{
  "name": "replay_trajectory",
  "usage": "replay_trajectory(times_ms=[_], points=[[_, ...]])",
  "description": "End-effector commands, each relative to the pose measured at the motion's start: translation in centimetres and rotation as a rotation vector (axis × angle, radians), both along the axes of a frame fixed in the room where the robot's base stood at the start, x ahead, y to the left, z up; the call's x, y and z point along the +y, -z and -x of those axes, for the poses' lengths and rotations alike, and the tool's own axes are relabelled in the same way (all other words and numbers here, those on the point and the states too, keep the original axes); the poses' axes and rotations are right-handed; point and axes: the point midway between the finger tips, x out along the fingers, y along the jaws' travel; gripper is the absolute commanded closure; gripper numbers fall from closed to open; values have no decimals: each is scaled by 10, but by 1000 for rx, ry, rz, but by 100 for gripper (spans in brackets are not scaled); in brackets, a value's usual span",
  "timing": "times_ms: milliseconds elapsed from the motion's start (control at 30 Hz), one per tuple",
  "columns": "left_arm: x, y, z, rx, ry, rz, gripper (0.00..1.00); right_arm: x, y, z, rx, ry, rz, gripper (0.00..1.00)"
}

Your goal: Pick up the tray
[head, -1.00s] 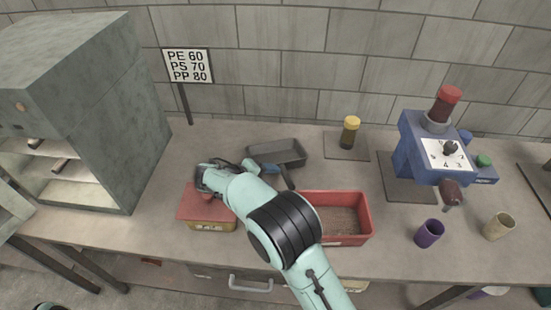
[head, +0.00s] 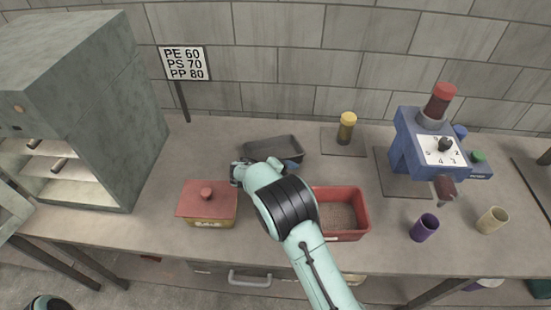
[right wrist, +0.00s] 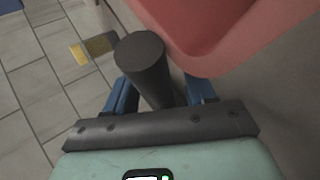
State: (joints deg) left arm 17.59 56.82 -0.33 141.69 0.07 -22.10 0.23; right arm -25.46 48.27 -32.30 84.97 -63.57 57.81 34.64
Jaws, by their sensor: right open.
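The dark grey tray (head: 262,147) lies on the workbench towards the back, left of centre in the head view. My right gripper (head: 290,165) is at its front right side, and my arm hides part of the tray and its handle. In the right wrist view, a dark round handle (right wrist: 142,58) lies between the two blue fingers of my right gripper (right wrist: 163,90). The fingers are apart, one on each side of it. Whether either finger touches it I cannot tell. My left gripper is not in view.
A red bin (head: 363,214) stands right of my arm and shows close by in the right wrist view (right wrist: 215,65). A red-lidded box (head: 208,204) stands to the left. A yellow-capped jar (head: 347,128), blue machine (head: 408,140), purple cup (head: 425,228) and beige cup (head: 492,220) are farther right.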

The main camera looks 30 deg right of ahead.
Motion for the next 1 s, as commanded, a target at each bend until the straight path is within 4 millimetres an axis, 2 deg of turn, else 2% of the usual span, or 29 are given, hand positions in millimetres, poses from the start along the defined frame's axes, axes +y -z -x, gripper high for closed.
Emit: replay_trajectory(times_ms=[67,100,233,533,667,767,1000], points=[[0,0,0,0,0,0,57,0,0,0,0,0,0,45],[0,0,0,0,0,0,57,0,0,0,0,0,0,58],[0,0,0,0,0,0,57,0,0,0,0,0,0,100],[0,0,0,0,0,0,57,0,-2,0,-2,0,1,100],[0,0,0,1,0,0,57,1,-13,-1,-4,-1,0,100],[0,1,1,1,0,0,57,0,-32,-1,-6,0,-1,100],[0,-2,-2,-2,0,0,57,1,-101,-1,-9,-1,-2,100]])
